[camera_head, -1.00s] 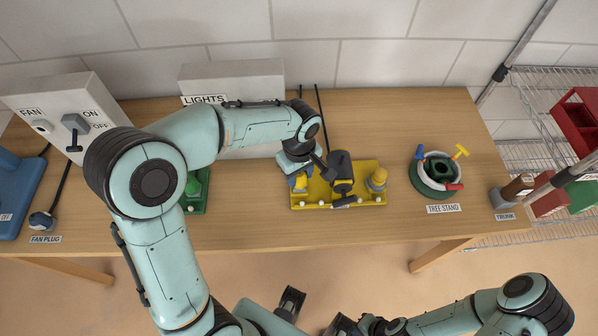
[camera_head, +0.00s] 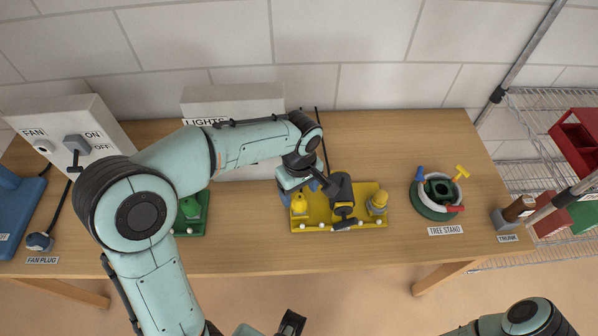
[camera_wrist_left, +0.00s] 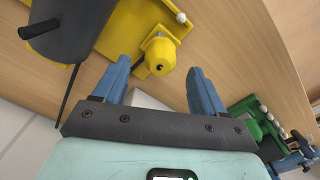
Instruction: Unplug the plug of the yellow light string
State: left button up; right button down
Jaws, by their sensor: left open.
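The yellow light string's board (camera_head: 318,222) lies on the table, with small white bulbs along its front edge. A yellow plug-like piece (camera_head: 299,206) stands at its left end and also shows in the left wrist view (camera_wrist_left: 158,52). My left gripper (camera_head: 300,192) is over the back left of the board. In the left wrist view its blue fingers (camera_wrist_left: 158,78) are open and apart, with the yellow piece just beyond and roughly between their tips. I cannot tell whether they touch it.
A dark cylinder (camera_head: 342,188) stands mid-board, with a yellow knob (camera_head: 377,203) at its right. A green board (camera_head: 192,220) lies left, partly behind my arm. The LIGHTS box (camera_head: 240,102) stands behind. The tree stand (camera_head: 436,194) is right; clear tabletop lies between.

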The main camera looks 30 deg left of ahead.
aim_at(299, 197)
pick_arm(q)
notch_tip(299, 197, up, 10)
jog(key=p, duration=0.1)
jog(key=shift+f, duration=0.2)
dwell(0.8)
